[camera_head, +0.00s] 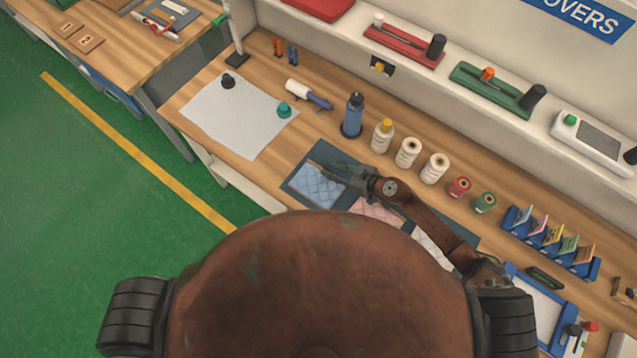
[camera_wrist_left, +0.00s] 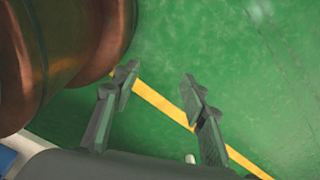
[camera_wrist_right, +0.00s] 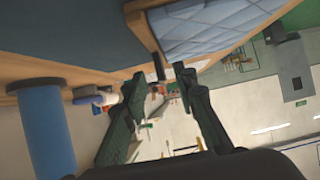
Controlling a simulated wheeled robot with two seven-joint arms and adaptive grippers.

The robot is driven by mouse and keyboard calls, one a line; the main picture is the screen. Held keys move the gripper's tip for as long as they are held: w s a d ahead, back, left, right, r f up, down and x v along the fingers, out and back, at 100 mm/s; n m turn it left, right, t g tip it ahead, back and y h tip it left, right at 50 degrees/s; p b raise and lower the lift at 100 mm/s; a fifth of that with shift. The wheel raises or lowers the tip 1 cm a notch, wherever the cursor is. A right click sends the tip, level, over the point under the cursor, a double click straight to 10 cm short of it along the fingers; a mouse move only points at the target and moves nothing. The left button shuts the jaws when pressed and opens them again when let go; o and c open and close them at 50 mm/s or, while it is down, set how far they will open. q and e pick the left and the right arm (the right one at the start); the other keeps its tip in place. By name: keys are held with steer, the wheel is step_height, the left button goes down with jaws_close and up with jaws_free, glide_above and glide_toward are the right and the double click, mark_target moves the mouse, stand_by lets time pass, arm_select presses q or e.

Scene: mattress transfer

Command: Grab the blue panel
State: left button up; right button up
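The blue panel (camera_head: 314,186) is a light blue quilted square lying on a dark mat (camera_head: 318,151) on the workbench. It also shows close up at the top of the right wrist view (camera_wrist_right: 215,25). My right gripper (camera_head: 328,170) is over the panel's upper right part in the head view. In the right wrist view its fingers (camera_wrist_right: 158,76) are apart, with their tips close to the panel's edge; I cannot tell whether they touch it. My left gripper (camera_wrist_left: 160,78) is open and empty above the green floor, and is not seen in the head view.
A pink panel (camera_head: 377,211) and a whitish panel (camera_head: 433,246) lie right of the blue one, partly hidden by my arm. A blue bottle (camera_head: 353,116) and several spools stand behind. A grey-white sheet (camera_head: 238,117) lies to the left.

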steer(key=shift+x, duration=1.1)
steer(key=shift+c, duration=0.6)
steer(key=shift+s, duration=0.15)
steer(key=c, duration=0.3)
jaws_close()
arm_select(q)
steer(key=shift+w+f+t, duration=0.15)
steer(key=shift+w+t, duration=0.15)
steer(key=shift+w, duration=1.45)
